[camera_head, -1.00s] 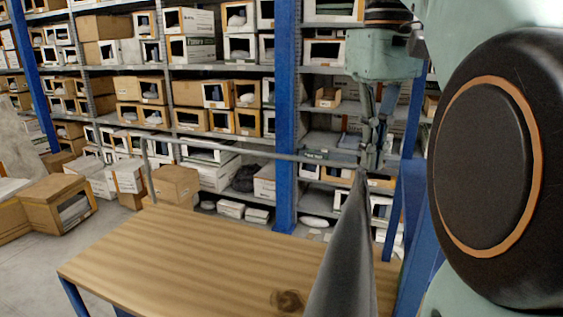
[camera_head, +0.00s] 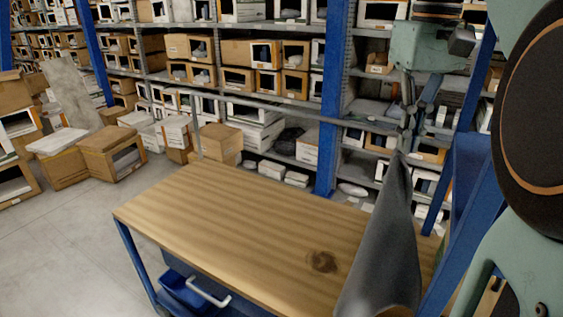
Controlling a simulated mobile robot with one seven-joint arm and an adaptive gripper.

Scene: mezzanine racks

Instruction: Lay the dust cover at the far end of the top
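The dust cover (camera_head: 386,245) is a dark grey cloth that hangs in a narrow cone from my gripper (camera_head: 405,150). My gripper is pinched shut on its upper corner. The cloth hangs over the right part of the wooden top (camera_head: 235,215), and its lower part spreads at the bottom of the picture. I cannot tell whether its lower edge touches the wood. The top is bare apart from a dark knot in the wood beside the cloth.
A blue post (camera_head: 331,100) and a grey rail (camera_head: 270,112) stand behind the top. A blue bin (camera_head: 185,289) sits under it. Cardboard boxes (camera_head: 112,152) lie on the floor at the left. Shelves of boxes fill the back. The floor at the lower left is clear.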

